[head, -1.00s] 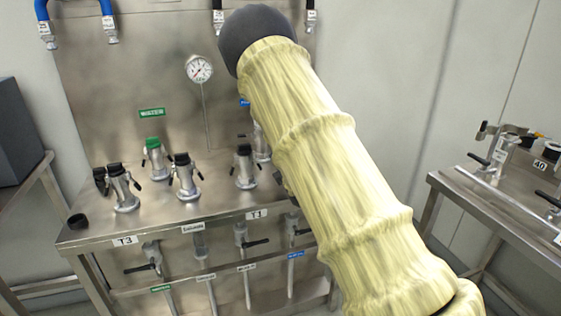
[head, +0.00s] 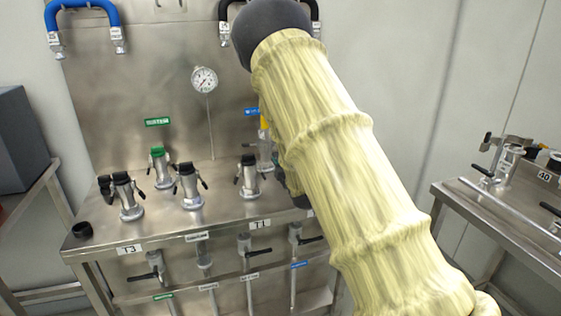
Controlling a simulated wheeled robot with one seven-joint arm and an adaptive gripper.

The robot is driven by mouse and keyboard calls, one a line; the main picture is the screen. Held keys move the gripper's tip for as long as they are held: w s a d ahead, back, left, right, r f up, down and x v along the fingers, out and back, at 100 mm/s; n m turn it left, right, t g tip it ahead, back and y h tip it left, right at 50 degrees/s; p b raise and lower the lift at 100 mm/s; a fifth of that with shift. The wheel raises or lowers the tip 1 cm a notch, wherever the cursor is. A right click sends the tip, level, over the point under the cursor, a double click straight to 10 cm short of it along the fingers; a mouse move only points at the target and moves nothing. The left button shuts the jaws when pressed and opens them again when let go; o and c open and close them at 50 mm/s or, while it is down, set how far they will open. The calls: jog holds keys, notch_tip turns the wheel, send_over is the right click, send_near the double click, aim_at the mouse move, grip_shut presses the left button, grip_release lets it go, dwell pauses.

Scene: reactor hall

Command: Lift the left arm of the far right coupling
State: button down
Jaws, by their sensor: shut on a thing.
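The far right coupling (head: 265,152) stands at the back right of the steel bench, below a blue label. It is partly hidden by my arm, and a yellow part shows at its top. Its left arm cannot be made out clearly. My gripper (head: 293,186) shows only as a dark piece at the left edge of my pale sleeved arm, close beside this coupling. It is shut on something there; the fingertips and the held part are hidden.
Other couplings stand left: a green-capped one (head: 160,168) and black-capped ones at the front left (head: 126,197), front middle (head: 189,187) and front right (head: 248,177). A loose black cap (head: 82,230) lies at the bench's left corner. Another bench (head: 510,225) is at right.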

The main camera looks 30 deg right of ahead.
dwell(0.3)
jog(key=c, duration=1.9)
grip_release()
jog(key=shift+d, duration=0.1)
jog(key=shift+o, duration=0.2)
jog(key=shift+s, duration=0.1)
jog(key=v, duration=1.2)
